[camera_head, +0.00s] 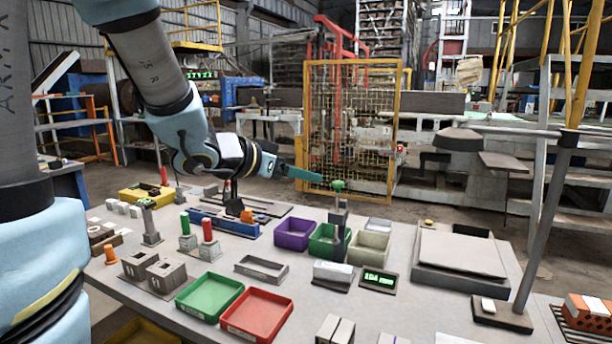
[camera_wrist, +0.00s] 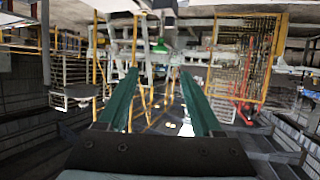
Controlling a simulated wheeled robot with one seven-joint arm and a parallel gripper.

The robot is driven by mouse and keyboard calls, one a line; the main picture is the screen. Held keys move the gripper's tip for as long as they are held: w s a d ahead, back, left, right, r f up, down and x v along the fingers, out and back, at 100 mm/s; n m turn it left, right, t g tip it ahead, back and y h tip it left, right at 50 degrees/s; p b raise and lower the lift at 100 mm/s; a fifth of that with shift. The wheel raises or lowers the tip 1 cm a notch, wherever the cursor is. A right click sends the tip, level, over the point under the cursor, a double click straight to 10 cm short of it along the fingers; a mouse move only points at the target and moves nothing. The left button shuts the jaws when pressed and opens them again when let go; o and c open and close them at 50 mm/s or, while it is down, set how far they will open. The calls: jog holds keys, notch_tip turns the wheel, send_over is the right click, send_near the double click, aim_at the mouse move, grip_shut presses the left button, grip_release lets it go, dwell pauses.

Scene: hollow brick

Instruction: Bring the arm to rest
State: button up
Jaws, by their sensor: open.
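My gripper (camera_head: 316,177) is raised above the back of the workbench (camera_head: 215,270), with its teal fingers pointing right in the head view. In the wrist view my gripper (camera_wrist: 160,72) has its two green fingers apart, with nothing between them. My arm comes down from the upper left and bends at the wrist. A green-topped post (camera_head: 338,185) stands close to the fingertips in the head view. I cannot tell whether they touch. A green shape also shows beyond the fingers in the wrist view (camera_wrist: 160,46).
Purple (camera_head: 294,234), green (camera_head: 325,241) and cream (camera_head: 368,247) bins stand below and right of my gripper. Green (camera_head: 209,296) and red (camera_head: 257,314) trays lie in front. A lamp pole (camera_head: 545,220) rises at right. A yellow mesh gate (camera_head: 352,130) stands behind.

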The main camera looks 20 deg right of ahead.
dwell(0.3)
jog(key=w+a+f+n+t+y, duration=0.1)
jog(key=w+a+f+n+y, duration=0.3)
jog(key=a, duration=0.5)
jog(key=w+a+f+n+t+y, duration=0.1)
jog(key=w+a+f+n+y, duration=0.15)
jog(key=a+f+y, duration=0.4)
jog(key=s+a+f+n+g+y, duration=0.1)
jog(key=s+a+f+n+g, duration=0.1)
jog(key=s+a, duration=0.3)
jog(key=s+a+f+n+g, duration=0.3)
jog(key=s+a+g, duration=0.1)
jog(key=s, duration=0.3)
jog(key=shift+s+a+f+y, duration=0.25)
jog(key=shift+s+a+y, duration=0.15)
jog(key=shift+a, duration=0.35)
